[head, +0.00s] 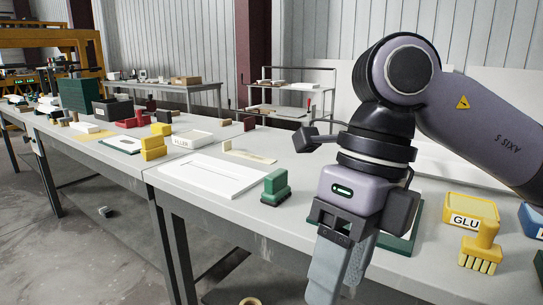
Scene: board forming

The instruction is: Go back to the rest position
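My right gripper (340,272) hangs fingers-down in front of the table's near edge, on an arm coming in from the right. Its two fingers overlap in this view, so I cannot tell how far apart they are. I see no object at them, but the tips reach close to the bottom of the picture. My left gripper is not in view.
A green-edged board lies partly behind my arm. A ring lies on the floor below.

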